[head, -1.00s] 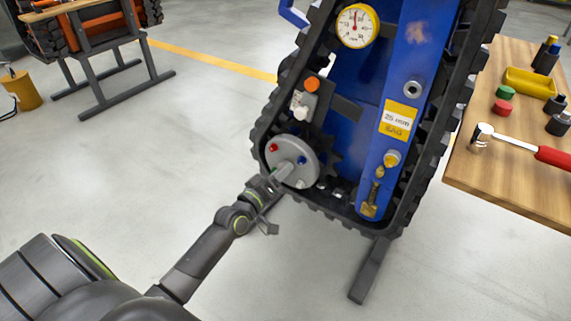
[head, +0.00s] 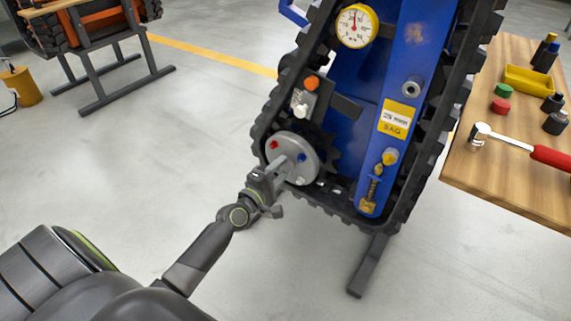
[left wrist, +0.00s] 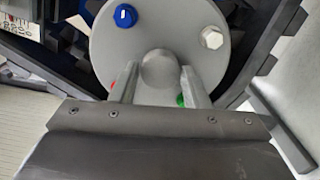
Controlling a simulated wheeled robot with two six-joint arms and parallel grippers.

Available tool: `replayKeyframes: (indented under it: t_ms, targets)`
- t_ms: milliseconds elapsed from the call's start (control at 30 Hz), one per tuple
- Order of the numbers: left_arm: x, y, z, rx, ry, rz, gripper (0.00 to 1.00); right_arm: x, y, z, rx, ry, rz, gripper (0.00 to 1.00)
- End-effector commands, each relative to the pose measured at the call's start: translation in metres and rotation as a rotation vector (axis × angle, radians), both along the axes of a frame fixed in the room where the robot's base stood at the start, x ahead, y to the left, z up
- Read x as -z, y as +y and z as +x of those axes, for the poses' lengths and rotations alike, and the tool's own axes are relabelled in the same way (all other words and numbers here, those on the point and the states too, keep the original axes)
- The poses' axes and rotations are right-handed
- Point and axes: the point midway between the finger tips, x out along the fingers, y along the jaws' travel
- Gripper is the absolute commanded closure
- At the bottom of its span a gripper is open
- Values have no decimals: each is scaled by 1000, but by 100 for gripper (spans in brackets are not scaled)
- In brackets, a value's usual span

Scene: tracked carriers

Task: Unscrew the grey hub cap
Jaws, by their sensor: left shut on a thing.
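The grey hub cap (head: 291,148) is a round disc low on the left side of the blue tracked carrier (head: 345,100). It carries red, blue and white studs and a rounded grey boss at its middle. My left gripper (head: 281,168) reaches it from the lower left and is shut on the boss. In the left wrist view the boss stands between the two fingers (left wrist: 161,82), in front of the hub cap face (left wrist: 180,30). That view also shows a green stud, partly hidden behind a finger. My right gripper is not in view.
The black track (head: 262,128) runs close around the hub cap. An orange knob (head: 311,83) sits above it. A wooden bench (head: 510,185) at the right holds a red-handled hammer (head: 510,140), a yellow tray (head: 528,80) and coloured caps.

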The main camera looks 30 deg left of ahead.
Motion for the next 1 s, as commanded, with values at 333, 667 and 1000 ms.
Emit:
replayKeyframes:
  t_ms: [333,667,1000]
  targets:
    - [-1,1,0,-2,24,-311,77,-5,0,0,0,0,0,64]
    - [0,1,0,-1,64,-829,77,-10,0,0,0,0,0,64]
    - [0,1,0,0,66,-843,46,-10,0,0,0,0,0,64]
